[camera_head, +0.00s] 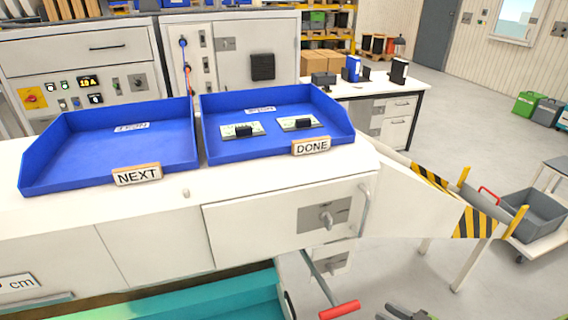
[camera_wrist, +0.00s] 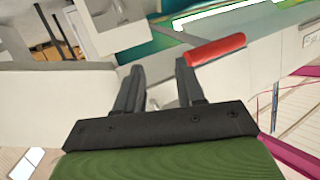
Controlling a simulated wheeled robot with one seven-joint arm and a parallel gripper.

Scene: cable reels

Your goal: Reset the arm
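My gripper (camera_wrist: 159,66) shows in the wrist view with its two dark fingers apart and nothing between them. In the head view only a small part of my gripper (camera_head: 408,313) shows at the bottom edge, right of a red handle (camera_head: 340,310). The red handle also shows in the wrist view (camera_wrist: 215,50), close to the right finger in the picture; I cannot tell whether they touch.
The blue NEXT tray (camera_head: 60,170) on the white bench is empty. The blue DONE tray (camera_head: 225,150) holds two small boards with black parts. A yellow-black striped edge (camera_head: 474,222) and a cart with a grey bin (camera_head: 533,212) stand at right.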

